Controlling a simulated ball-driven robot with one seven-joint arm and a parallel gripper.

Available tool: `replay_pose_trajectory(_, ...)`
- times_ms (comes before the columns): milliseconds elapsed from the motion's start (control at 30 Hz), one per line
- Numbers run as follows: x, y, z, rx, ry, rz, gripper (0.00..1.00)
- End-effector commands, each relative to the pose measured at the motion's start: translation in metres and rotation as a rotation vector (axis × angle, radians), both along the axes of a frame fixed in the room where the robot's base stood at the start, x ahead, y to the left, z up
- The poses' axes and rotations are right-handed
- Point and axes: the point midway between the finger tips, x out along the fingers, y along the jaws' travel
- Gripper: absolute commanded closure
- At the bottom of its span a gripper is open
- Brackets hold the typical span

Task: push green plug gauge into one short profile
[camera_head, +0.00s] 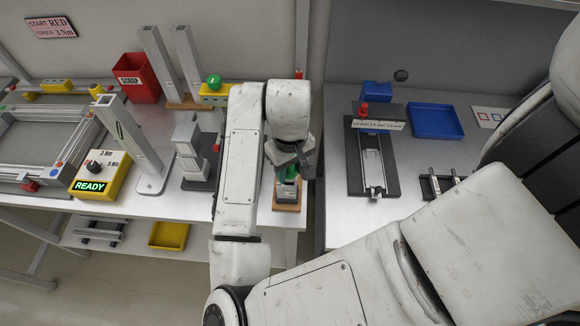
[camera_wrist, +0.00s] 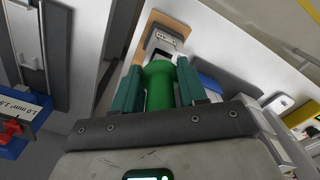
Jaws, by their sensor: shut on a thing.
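My gripper (camera_head: 284,166) is over the front edge of the left bench, partly hidden by my arm. In the wrist view its two teal fingers (camera_wrist: 160,76) are shut on the sides of the green plug gauge (camera_wrist: 159,88), a thick green cylinder. Just beyond the gauge is a short grey profile (camera_wrist: 163,42) in a wooden block (camera_wrist: 178,24). In the head view the profile (camera_head: 288,191) stands below my gripper on the wooden block (camera_head: 289,207). The gauge's front end is close to the profile; I cannot tell whether it is inside.
A yellow READY box (camera_head: 101,176) and a red scrap bin (camera_head: 137,77) are further left. The right bench, across a gap, holds a measuring fixture (camera_head: 373,165) and a blue tray (camera_head: 435,121).

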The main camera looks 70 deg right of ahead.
Motion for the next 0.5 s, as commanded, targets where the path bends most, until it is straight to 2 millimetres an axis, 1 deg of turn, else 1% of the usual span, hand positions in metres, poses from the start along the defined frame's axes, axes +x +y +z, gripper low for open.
replay_pose_trajectory(500, 0.0001, 0.0, -0.0031, -0.001, 0.001, 0.002, 0.91)
